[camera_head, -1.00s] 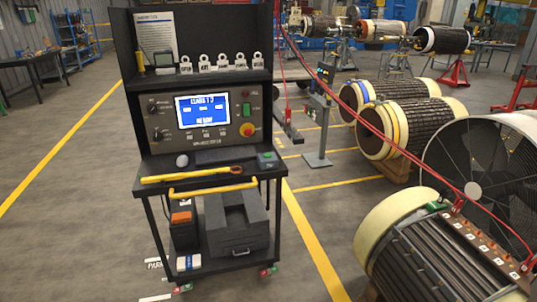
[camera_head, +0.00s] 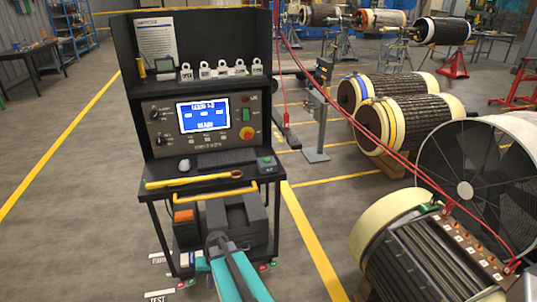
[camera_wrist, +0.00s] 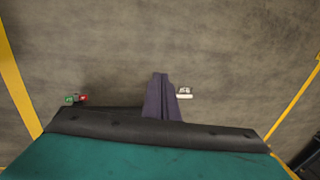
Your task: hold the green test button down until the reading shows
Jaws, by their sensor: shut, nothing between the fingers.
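The test console (camera_head: 165,130) stands ahead in the head view, with a lit blue screen (camera_head: 203,117) whose white text is too small to read surely. A green button (camera_head: 266,162) sits on a small dark box at the right of its shelf. Another green control (camera_head: 246,114) is on the panel right of the screen, above a red knob on yellow (camera_head: 247,133). I cannot tell which green one is the test button. My gripper (camera_wrist: 160,77) is shut and empty in the wrist view, over floor. In the head view my arm's end is low before the cart, clear of both.
A yellow-handled tool (camera_head: 190,181) lies along the shelf front, above a yellow rail (camera_head: 200,197). Padlocks (camera_head: 220,70) line the upper shelf. Red cables (camera_head: 360,133) run right to a wound rotor (camera_head: 430,250). Open floor (camera_head: 75,220) lies left of the cart.

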